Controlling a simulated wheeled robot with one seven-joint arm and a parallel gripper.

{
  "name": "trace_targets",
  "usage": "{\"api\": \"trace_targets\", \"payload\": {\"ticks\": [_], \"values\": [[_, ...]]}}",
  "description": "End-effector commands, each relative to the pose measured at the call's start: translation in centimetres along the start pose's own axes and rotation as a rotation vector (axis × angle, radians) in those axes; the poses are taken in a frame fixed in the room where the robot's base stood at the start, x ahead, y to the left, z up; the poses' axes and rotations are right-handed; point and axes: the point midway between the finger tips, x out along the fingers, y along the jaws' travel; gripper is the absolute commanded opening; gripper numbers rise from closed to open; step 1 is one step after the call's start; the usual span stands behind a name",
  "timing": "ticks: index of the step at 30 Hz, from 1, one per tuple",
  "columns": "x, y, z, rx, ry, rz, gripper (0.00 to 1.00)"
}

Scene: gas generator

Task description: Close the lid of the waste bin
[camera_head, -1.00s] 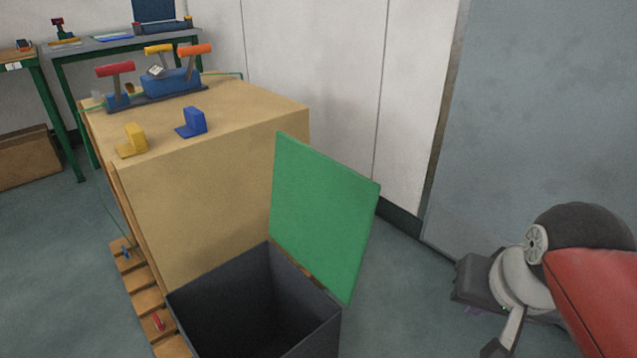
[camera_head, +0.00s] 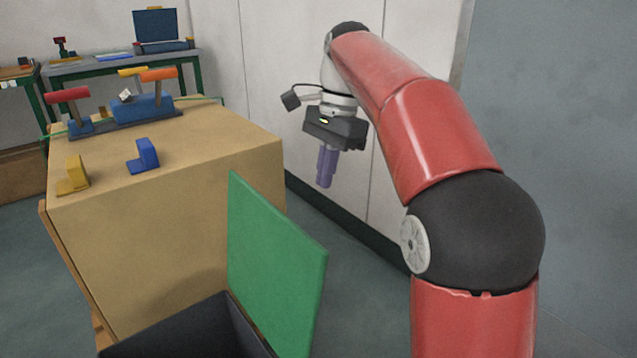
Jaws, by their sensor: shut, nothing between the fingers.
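The waste bin (camera_head: 185,335) is dark grey and stands at the bottom of the head view, cut off by the lower edge. Its green lid (camera_head: 273,268) stands open, upright along the bin's right side. My gripper (camera_head: 324,184) has purple fingers pointing down and is shut and empty. In the picture it is above and to the right of the lid, apart from it, in front of the white wall. The lower part of the bin is out of view.
A tan box (camera_head: 175,215) stands behind the bin, with a yellow block (camera_head: 73,178), a blue block (camera_head: 143,157) and a valve assembly (camera_head: 140,108) on top. A workbench (camera_head: 110,50) is at the back left. White wall panels (camera_head: 275,80) rise behind my gripper.

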Motion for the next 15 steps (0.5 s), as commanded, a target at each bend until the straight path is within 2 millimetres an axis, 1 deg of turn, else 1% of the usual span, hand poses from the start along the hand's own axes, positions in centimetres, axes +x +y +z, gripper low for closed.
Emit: {"api": "trace_targets", "payload": {"ticks": [1,9,11,12,15], "values": [[1.5,0.0,-0.1,-0.001,-0.001,0.002,0.00],[7.3,0.1,0.0,-0.002,0.000,0.001,0.00],[8.4,0.1,0.0,-0.002,0.000,0.000,0.00],[8.1,0.0,0.9,-0.006,0.001,-0.003,0.00],[8.4,0.0,2.4,-0.006,0.002,-0.002,0.00]]}}
